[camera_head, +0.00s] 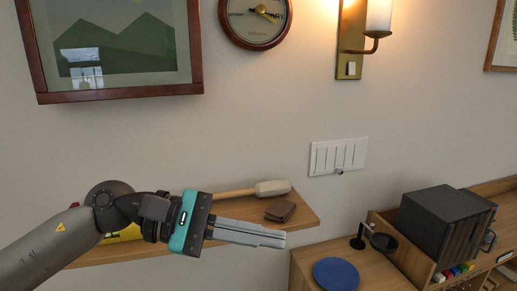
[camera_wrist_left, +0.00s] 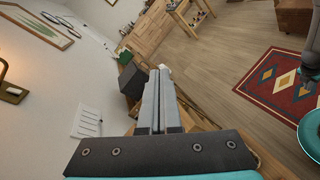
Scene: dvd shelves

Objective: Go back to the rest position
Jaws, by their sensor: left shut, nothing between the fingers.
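My left gripper (camera_head: 284,239) reaches in from the left in the head view, in front of the wooden wall shelf (camera_head: 305,215). Its two grey fingers lie together and hold nothing. In the left wrist view the gripper (camera_wrist_left: 158,72) also shows its fingers side by side, pointing away over the room. My right gripper does not show in the head view.
A mallet (camera_head: 270,188) and a brown wallet-like item (camera_head: 280,211) lie on the shelf close behind my gripper. A blue plate (camera_head: 336,274), a dark stand (camera_head: 382,242) and a dark box (camera_head: 440,225) are at lower right. The wall carries a lamp (camera_head: 378,20) and switch panel (camera_head: 338,156).

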